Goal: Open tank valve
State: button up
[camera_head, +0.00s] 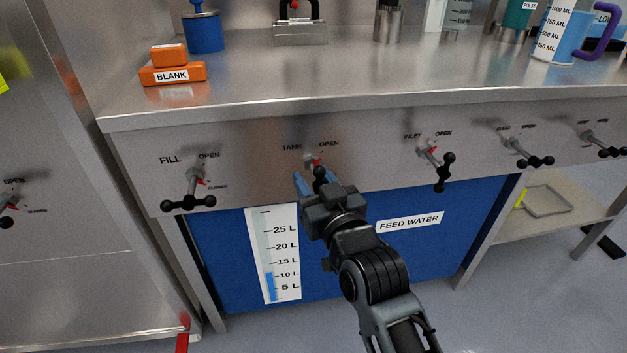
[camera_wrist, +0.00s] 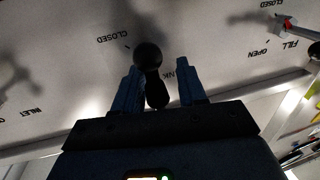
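The tank valve (camera_head: 311,159) is on the steel front panel under the TANK label, with a grey stem and a red mark by OPEN. Its black ball-ended handle (camera_wrist: 149,57) shows in the wrist view; my gripper partly hides it in the head view. My gripper (camera_head: 310,179) is in front of this valve, fingers towards the panel. In the wrist view my gripper (camera_wrist: 160,75) has its blue fingers apart, with the handle between them. The handle is nearer the left finger, with a gap to the right finger. I cannot tell whether either finger touches it.
The fill valve (camera_head: 191,190) is to the left and the inlet valve (camera_head: 435,163) to the right, with more valves beyond. The steel counter edge (camera_head: 270,112) overhangs above. The blue tank front (camera_head: 225,250) with a level gauge (camera_head: 276,255) is below.

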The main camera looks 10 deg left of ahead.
jog(key=shift+d, duration=0.1)
jog(key=shift+s+d, duration=0.15)
jog(key=shift+s, duration=0.1)
jog(key=v, duration=0.7)
jog(key=shift+s+p, duration=0.15)
jog(key=shift+p, duration=0.2)
jog(key=shift+f, duration=0.1)
jog(key=s+d+f+m+h, duration=0.2)
jog(key=s+d, duration=0.4)
jog(key=s, duration=0.5)
jog(key=s+d+f+m+h, duration=0.2)
jog(key=s+d+f+h, duration=0.1)
jog(key=s+d, duration=0.55)
jog(key=s+d+f+m+h, duration=0.15)
jog(key=s+d, duration=0.35)
jog(key=s, duration=0.8)
jog(key=s+d+r+g+h, duration=0.1)
jog(key=s+d+r+h, duration=0.15)
jog(key=s+r, duration=0.4)
notch_tip(320, 180, up, 18)
jog(key=s+p, duration=0.1)
jog(key=p, duration=1.9)
jog(key=shift+s+d+y, duration=0.25)
jog(key=shift+y, duration=0.05)
